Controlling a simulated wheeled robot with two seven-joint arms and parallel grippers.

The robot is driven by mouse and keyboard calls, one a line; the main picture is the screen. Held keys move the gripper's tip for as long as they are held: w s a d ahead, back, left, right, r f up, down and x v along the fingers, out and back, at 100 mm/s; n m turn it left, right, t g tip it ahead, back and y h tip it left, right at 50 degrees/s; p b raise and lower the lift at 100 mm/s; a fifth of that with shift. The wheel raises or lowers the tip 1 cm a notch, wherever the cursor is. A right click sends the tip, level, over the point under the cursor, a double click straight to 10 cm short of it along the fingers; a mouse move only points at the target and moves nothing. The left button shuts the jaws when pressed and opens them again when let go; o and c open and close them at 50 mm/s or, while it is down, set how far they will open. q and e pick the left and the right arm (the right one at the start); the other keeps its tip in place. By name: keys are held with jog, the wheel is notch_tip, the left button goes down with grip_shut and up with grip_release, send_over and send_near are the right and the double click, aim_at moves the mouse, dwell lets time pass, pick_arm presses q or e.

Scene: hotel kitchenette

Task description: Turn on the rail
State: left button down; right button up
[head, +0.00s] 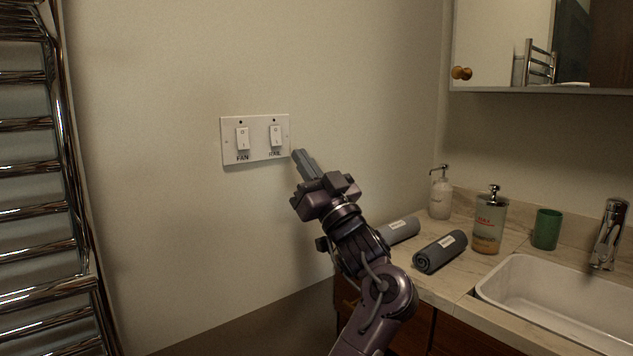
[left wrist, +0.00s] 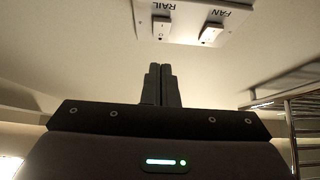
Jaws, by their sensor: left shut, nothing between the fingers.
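A white switch plate (head: 258,148) is on the wall, with two rocker switches. The left rocker is the FAN switch (head: 242,139) and the right one is the RAIL switch (head: 276,136). In the left wrist view the plate appears upside down at the top, with the RAIL switch (left wrist: 161,28) and the FAN switch (left wrist: 211,33). My left gripper (head: 299,155) is shut and empty. Its fingertips are just right of and below the RAIL switch in the head view, apart from it. The left wrist view shows the closed fingers (left wrist: 160,68) below the RAIL switch. My right gripper is not in view.
A chrome towel rail (head: 40,210) is on the left wall. At right, a counter holds rolled grey towels (head: 440,251), two pump bottles (head: 490,222), a green cup (head: 546,229) and a sink (head: 560,300). The wall around the plate is clear.

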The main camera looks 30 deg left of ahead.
aim_at(276, 138)
pick_arm(q)
jog(key=a, duration=0.1)
jog(key=w+a, duration=0.1)
jog(key=a, duration=0.1)
jog(key=w+a+r, duration=0.1)
jog(key=shift+a, duration=0.35)
jog(key=shift+w+a, duration=0.15)
jog(key=shift+a, duration=0.25)
